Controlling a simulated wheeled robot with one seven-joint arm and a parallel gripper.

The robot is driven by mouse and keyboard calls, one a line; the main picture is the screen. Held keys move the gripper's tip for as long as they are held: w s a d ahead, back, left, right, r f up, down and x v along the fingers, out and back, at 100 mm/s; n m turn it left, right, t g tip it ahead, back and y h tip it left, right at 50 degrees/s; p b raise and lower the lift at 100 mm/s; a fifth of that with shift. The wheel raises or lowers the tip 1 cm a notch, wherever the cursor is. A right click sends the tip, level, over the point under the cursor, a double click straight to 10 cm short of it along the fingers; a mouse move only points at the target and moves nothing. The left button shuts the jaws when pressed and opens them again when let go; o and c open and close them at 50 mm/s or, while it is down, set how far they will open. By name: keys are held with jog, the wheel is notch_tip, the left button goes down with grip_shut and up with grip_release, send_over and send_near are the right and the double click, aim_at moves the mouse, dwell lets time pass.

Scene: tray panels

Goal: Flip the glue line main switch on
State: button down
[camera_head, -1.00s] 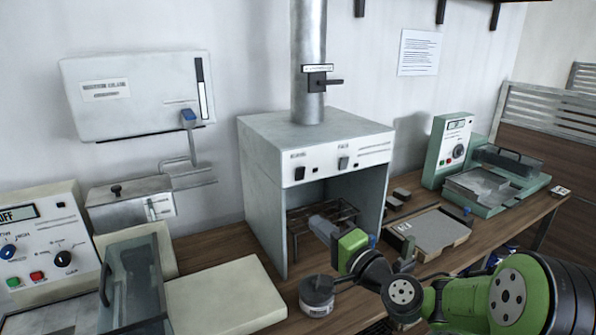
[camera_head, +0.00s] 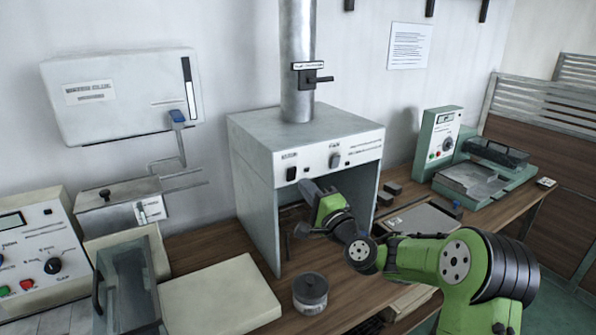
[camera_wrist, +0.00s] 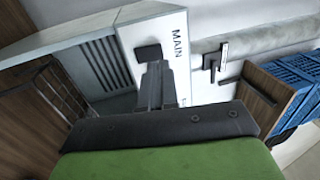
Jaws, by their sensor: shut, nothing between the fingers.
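A black rocker switch (camera_wrist: 148,53) beside the printed word MAIN sits on a white panel in the wrist view. In the head view, a dark switch (camera_head: 292,174) sits at the left of the grey hood's front strip, its label too small to read surely. My gripper (camera_wrist: 156,68) is shut and empty, its fingertips close to the MAIN switch and overlapping its lower edge in the wrist view. Contact cannot be told. In the head view my gripper (camera_head: 304,186) is in front of the hood, just below the front strip. The switch's position is not clear.
The grey hood (camera_head: 255,200) has another switch (camera_head: 335,160) under a FAN label. A metal duct with a black handle (camera_head: 318,80) rises from its top. A round lidded tin (camera_head: 311,292) stands on the bench in front. A green device (camera_head: 437,140) stands at right.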

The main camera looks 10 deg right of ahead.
aim_at(292, 170)
jog(key=shift+p+x, duration=0.4)
jog(key=shift+x, duration=1.95)
